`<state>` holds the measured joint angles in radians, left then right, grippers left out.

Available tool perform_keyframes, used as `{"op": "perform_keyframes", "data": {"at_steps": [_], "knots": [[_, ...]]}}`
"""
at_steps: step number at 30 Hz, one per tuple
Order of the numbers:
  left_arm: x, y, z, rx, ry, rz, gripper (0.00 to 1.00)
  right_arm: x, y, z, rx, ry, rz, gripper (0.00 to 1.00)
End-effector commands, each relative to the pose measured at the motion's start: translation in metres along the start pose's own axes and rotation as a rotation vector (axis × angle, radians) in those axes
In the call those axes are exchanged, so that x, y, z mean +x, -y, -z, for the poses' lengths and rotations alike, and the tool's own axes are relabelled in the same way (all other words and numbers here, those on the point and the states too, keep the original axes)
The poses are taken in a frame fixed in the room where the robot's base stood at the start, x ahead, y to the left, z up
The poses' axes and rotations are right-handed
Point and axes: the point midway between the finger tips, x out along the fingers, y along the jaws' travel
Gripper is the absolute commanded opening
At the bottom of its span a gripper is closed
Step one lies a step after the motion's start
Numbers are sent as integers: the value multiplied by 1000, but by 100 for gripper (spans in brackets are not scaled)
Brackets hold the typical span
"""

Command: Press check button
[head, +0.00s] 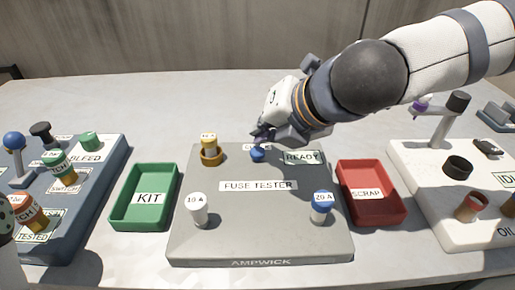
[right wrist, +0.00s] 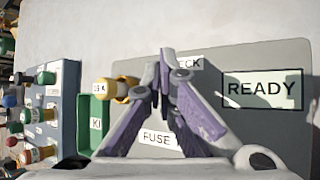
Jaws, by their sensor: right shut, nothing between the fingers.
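The grey fuse tester (head: 260,215) lies on the table with a READY panel (head: 303,158) at its back right. The blue check button (head: 258,155) is at its back middle, in front of a mostly covered label. My right gripper (head: 262,136) is shut and empty, pointing down just above and behind the button; I cannot tell whether it touches. In the right wrist view the shut purple fingers (right wrist: 162,85) hide the button, and only "ECK" of its label (right wrist: 189,64) shows.
The tester carries a yellow fuse (head: 209,143), a white 10 A fuse (head: 197,210) and a blue 20 A fuse (head: 321,207). A green KIT tray (head: 118,213) stands left, a red SCRAP tray (head: 388,214) right. Panels with knobs flank them. The table behind is clear.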

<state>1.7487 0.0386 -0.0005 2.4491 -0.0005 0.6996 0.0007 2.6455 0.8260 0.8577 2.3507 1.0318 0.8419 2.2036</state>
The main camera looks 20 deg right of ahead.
Motion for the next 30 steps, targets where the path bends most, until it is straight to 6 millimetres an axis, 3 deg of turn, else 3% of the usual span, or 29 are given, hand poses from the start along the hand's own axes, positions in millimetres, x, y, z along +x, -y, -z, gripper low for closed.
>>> {"op": "perform_keyframes", "data": {"at_steps": [30], "knots": [[4,0,-2,0,10,0,30,9,6,6,1,-1,1,0]]}}
